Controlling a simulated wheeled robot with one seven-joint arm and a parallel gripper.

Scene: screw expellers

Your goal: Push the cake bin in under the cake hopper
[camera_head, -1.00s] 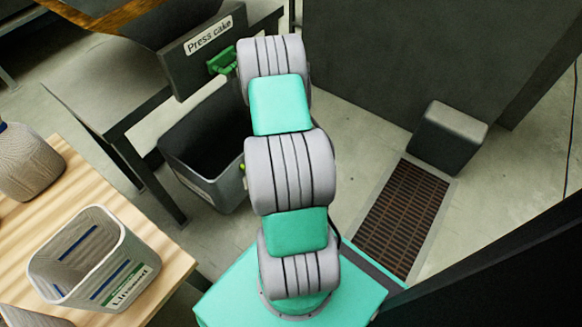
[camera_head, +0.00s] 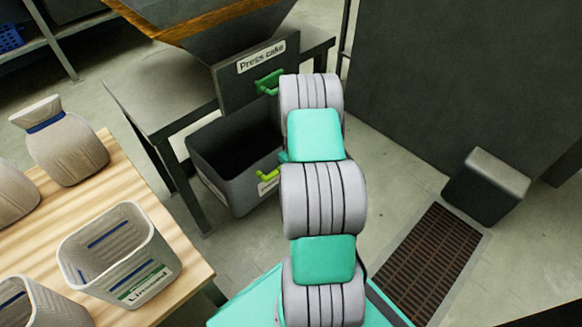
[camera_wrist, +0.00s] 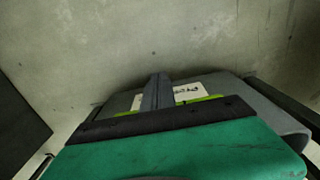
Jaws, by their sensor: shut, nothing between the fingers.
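The cake bin (camera_head: 215,183) is a dark grey open-topped bin on the floor. It stands at the front of the cake hopper (camera_head: 225,90), a dark panel and funnel labelled "Press cake" with a green handle. The bin's front has a white label and a yellow-green handle (camera_head: 264,176), partly hidden by my arm. My gripper (camera_wrist: 158,82) is shut and empty, close to the bin's handle side. In the wrist view, the bin (camera_wrist: 218,84), its label and handle show behind my fingers. Whether they touch the bin cannot be told.
A grey metal stand (camera_head: 150,85) has legs close beside the bin. A wooden table (camera_head: 165,225) with light containers is at the left. A dark grey block (camera_head: 487,187) and a brown floor grate (camera_head: 432,262) are at the right. Bare floor lies between bin and grate.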

